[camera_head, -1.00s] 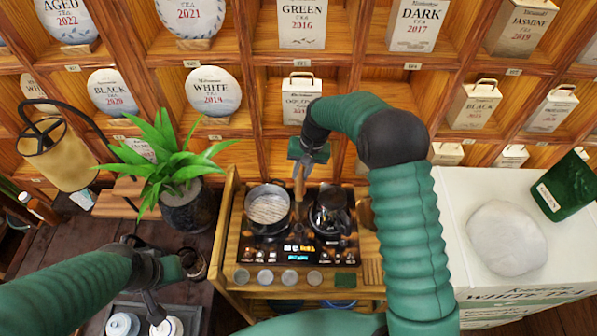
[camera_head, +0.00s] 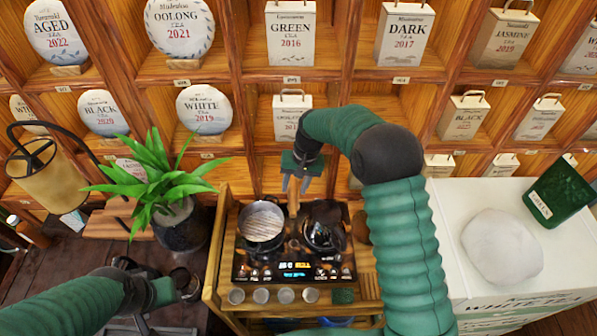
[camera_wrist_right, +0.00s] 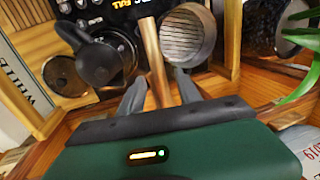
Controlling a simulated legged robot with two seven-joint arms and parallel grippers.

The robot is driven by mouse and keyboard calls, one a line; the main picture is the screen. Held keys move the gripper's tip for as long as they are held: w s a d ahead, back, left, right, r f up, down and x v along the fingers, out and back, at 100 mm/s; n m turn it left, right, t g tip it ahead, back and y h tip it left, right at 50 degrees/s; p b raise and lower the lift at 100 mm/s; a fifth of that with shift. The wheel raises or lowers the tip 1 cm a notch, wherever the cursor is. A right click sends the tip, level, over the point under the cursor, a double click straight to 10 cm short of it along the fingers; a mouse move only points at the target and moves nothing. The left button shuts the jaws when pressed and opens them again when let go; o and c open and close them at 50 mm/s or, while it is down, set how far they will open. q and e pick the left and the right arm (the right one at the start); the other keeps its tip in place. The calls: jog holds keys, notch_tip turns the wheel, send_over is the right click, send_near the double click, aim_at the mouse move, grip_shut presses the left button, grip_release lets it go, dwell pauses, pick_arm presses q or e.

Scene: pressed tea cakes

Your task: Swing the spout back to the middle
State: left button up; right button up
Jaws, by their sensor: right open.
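The spout (camera_head: 293,196) is a copper-coloured tube standing between the two pots on the tea stove. It also shows in the right wrist view (camera_wrist_right: 151,58). My right gripper (camera_head: 297,184) is open at the spout in the head view. In the right wrist view its two fingers (camera_wrist_right: 160,92) lie on either side of the tube, with gaps that look small; contact cannot be told.
The stove panel (camera_head: 294,274) carries a pot with a slatted top (camera_head: 260,222) left of the spout and a dark kettle (camera_head: 324,226) right of it. A potted plant (camera_head: 182,226) stands to the left. Tea shelves rise behind; a white box (camera_head: 450,240) is at right.

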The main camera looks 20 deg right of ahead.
jog(key=d+r+b, duration=0.2)
jog(key=d+r, duration=0.1)
jog(key=r, duration=1.2)
jog(key=shift+s+r, duration=0.2)
jog(key=shift+s, duration=0.25)
jog(key=shift+b, duration=0.3)
jog(key=s+a+f+n+t+h+b, duration=0.1)
jog(key=s+f+b, duration=0.4)
jog(key=s+f, duration=1.3)
jog(key=s+n+t+h, duration=0.1)
jog(key=s+n, duration=0.1)
jog(key=s, duration=0.2)
jog(key=shift+s+a+f+n, duration=0.15)
jog(key=shift+s+f+n, duration=0.15)
jog(key=shift+f, duration=0.05)
